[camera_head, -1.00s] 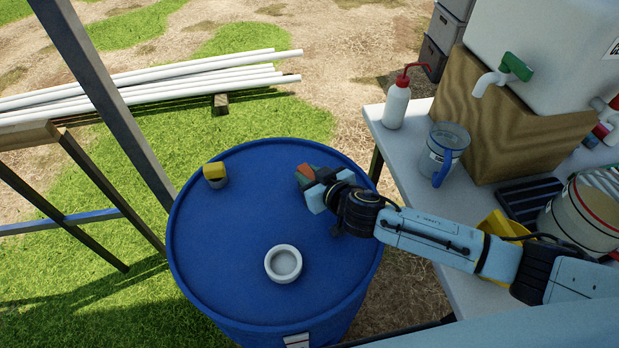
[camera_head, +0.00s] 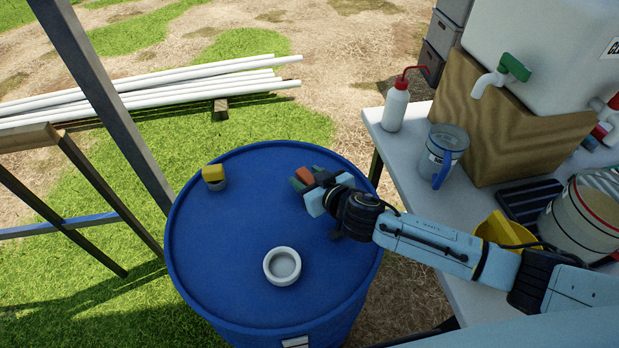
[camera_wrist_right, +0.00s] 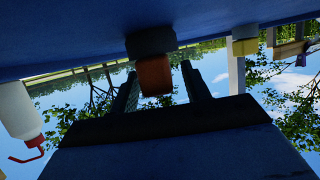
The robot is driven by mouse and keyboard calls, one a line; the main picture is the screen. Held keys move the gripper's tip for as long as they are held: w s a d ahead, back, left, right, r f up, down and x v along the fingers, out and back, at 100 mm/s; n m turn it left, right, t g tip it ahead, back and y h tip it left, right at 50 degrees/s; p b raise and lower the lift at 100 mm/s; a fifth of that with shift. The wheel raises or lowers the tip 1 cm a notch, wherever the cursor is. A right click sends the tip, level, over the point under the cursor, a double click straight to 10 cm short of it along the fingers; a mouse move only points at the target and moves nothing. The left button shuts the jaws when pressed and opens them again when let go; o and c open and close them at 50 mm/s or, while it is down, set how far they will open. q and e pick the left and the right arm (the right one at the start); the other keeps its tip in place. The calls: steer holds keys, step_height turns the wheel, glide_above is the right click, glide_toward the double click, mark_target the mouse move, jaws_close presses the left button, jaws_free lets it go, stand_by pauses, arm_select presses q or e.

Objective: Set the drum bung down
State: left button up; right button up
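The drum bung, an orange block on a grey base, shows in the head view (camera_head: 304,175) on the far right part of the blue drum's top (camera_head: 235,235). In the upside-down right wrist view the orange bung (camera_wrist_right: 154,76) has its grey base against the drum top. My right gripper (camera_head: 309,179) is open, with one finger on each side of the orange part. In the right wrist view (camera_wrist_right: 163,88) a gap shows between the bung and the right-hand finger; the left-hand finger is very close to it. My left gripper is not in view.
A yellow-topped grey fitting (camera_head: 214,176) stands at the drum's left, and a white ring (camera_head: 282,266) near its front middle. A table (camera_head: 405,160) at right carries a wash bottle (camera_head: 396,106), a jug (camera_head: 444,152) and a yellow scoop (camera_head: 497,231).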

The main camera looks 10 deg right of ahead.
steer(key=shift+s+f, duration=0.4)
steer(key=shift+f, duration=0.4)
steer(key=shift+w+r+p, duration=0.15)
steer(key=shift+r+p, duration=0.35)
steer(key=v, duration=0.3)
steer(key=p+v, duration=0.1)
steer(key=v, duration=0.6)
steer(key=shift+d+r, duration=0.15)
steer(key=shift+r, duration=0.35)
steer(key=shift+s+d+r, duration=0.25)
steer(key=shift+s+r, duration=0.05)
steer(key=shift+s, duration=0.25)
steer(key=shift+a, duration=0.1)
